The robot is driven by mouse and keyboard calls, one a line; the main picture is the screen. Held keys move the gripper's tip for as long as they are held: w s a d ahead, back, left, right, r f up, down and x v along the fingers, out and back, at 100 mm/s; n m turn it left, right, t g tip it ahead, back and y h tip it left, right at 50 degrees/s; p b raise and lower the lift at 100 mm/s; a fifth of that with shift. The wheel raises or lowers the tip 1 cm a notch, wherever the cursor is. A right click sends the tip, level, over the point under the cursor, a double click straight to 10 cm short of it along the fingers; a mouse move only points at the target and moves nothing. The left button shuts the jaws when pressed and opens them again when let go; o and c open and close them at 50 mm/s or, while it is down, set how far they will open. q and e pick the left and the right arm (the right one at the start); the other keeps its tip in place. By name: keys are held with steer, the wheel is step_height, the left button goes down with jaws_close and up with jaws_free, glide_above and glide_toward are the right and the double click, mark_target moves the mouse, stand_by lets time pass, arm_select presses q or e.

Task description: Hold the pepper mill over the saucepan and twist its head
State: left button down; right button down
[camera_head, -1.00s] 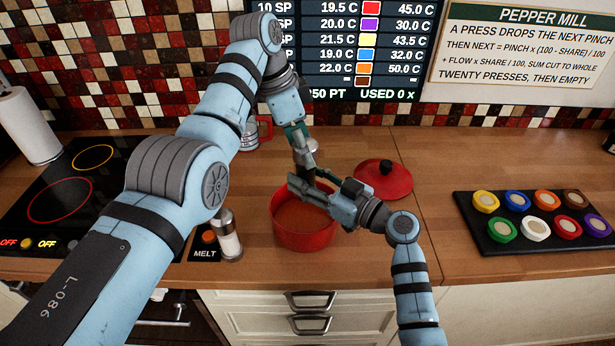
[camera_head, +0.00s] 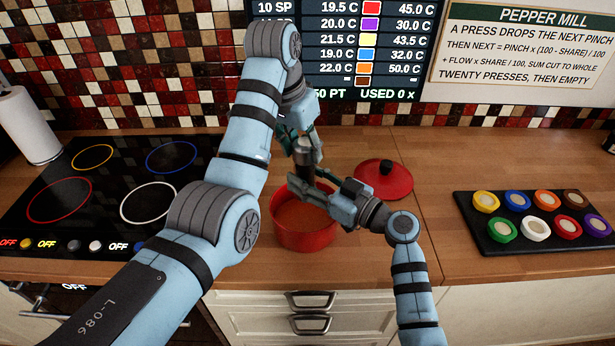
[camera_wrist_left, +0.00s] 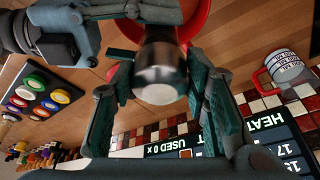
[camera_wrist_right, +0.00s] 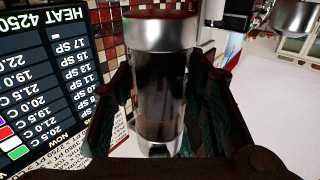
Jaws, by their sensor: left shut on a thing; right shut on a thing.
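The pepper mill (camera_head: 304,174) stands about upright over the red saucepan (camera_head: 306,240), which holds orange-brown contents. My right gripper (camera_head: 312,185) is shut on the mill's dark body. In the right wrist view the body (camera_wrist_right: 160,95) sits between its fingers, with steel bands at both ends. My left gripper (camera_head: 305,150) comes from above and is shut on the mill's steel head. In the left wrist view the head (camera_wrist_left: 160,72) lies between the fingers. Part of the saucepan's inside is hidden by the mill and right gripper.
A red lid (camera_head: 400,186) lies right of the saucepan. A black tray (camera_head: 480,240) of several coloured pots is farther right. The hob (camera_head: 118,185) is at left. A mug (camera_wrist_left: 285,68) shows in the left wrist view. Counter between lid and tray is clear.

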arm_select(q)
steer(key=shift+m, duration=0.5)
steer(key=c, duration=1.2)
jaws_free()
steer(key=shift+d+m, duration=0.15)
steer(key=shift+m, duration=0.15)
steer(key=shift+o, duration=1.2)
steer(key=shift+r, duration=4.05)
